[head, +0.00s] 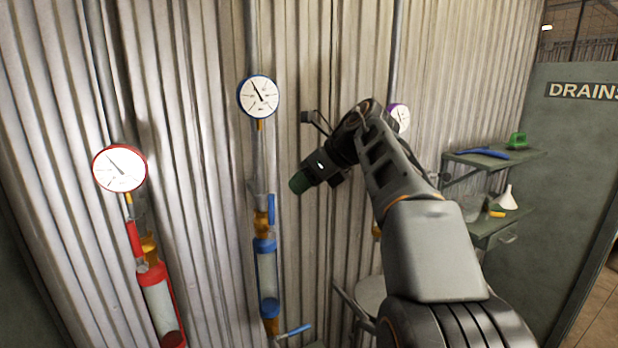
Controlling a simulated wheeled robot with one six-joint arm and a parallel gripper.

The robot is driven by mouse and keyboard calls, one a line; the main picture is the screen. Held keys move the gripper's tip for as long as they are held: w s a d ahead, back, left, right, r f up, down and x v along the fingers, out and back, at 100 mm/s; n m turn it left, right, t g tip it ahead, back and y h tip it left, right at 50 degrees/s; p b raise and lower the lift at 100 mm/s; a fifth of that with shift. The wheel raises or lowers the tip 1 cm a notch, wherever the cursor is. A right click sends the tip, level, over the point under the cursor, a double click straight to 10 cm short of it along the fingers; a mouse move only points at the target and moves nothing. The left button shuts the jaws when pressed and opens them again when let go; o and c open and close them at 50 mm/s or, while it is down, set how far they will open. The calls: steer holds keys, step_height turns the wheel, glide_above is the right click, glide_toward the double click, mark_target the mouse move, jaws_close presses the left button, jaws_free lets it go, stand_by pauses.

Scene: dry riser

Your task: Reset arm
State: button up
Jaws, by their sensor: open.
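My arm reaches from the lower right up toward the corrugated wall, bent at its top joint. My gripper (299,183) is at the end, pointing down and to the left, with a dark green tip. It is open, and no held object shows. It hangs in front of the bare wall, to the right of the blue pipe and apart from it. The gap between the fingers is too small to make out.
A red-rimmed gauge (120,168), a blue-rimmed gauge (258,97) and a purple-rimmed gauge (399,117) line the wall (200,150). Red valve pipe (157,300) and blue valve pipe (267,278) stand below. Shelves (470,160) hold a blue tool (484,153) and white funnel (507,198).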

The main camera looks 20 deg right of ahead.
steer(key=shift+s+d+r, duration=0.25)
steer(key=shift+s+r, duration=0.05)
steer(key=shift+r, duration=0.1)
stand_by(0.3)
